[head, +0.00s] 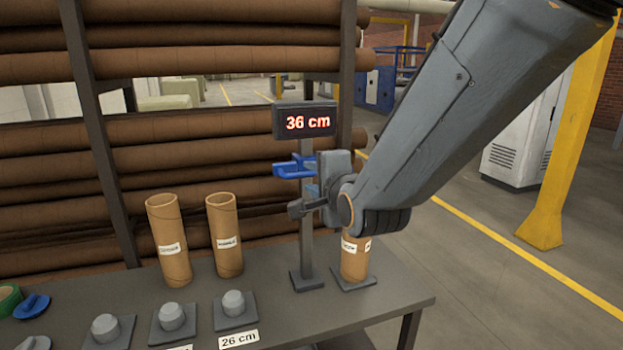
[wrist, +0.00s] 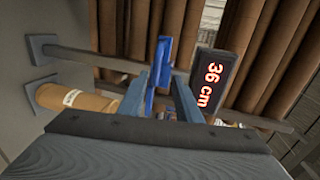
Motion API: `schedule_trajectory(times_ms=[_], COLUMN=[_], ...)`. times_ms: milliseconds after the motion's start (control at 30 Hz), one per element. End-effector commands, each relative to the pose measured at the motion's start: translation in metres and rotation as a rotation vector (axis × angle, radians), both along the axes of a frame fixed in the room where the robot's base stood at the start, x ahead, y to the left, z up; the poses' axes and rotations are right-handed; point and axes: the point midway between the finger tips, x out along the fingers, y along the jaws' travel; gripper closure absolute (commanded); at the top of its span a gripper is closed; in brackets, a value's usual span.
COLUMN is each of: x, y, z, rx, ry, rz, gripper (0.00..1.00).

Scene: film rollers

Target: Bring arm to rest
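My gripper (head: 317,188) is beside the measuring post, just above and left of the tube on the stand, mostly hidden by my wrist in the head view. In the wrist view its two blue-grey fingers (wrist: 161,97) are apart, with nothing clearly held. The blue slider (head: 293,168) on the post is close to the fingertips; it also shows in the wrist view (wrist: 160,62). I cannot tell whether they touch. A labelled cardboard tube (head: 355,262) stands upright on the plate below my wrist. The display (head: 304,122) reads 36 cm.
Two labelled tubes (head: 169,240) (head: 225,235) stand upright on the grey table (head: 390,298). Several plates with round grey pegs (head: 234,304) sit at the front, one by a 26 cm label. A rack of long rolls (head: 210,160) is behind. Open floor lies right, past which stands a yellow post (head: 568,130).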

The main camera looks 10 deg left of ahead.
Motion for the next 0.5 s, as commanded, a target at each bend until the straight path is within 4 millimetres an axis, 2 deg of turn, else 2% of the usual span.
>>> schedule_trajectory(times_ms=[167, 267, 367, 467, 500], x=[0.000, 0.002, 0.006, 0.005, 0.001], y=[0.000, -0.010, -0.040, -0.088, -0.110], z=[-0.001, -0.009, -0.032, -0.070, -0.087], rx=[-0.003, -0.048, -0.184, -0.403, -0.500], ry=[0.001, 0.008, 0.033, 0.086, 0.116], rz=[-0.001, -0.006, -0.016, -0.007, 0.008], gripper=[0.69, 0.69, 0.69, 0.69, 0.69])
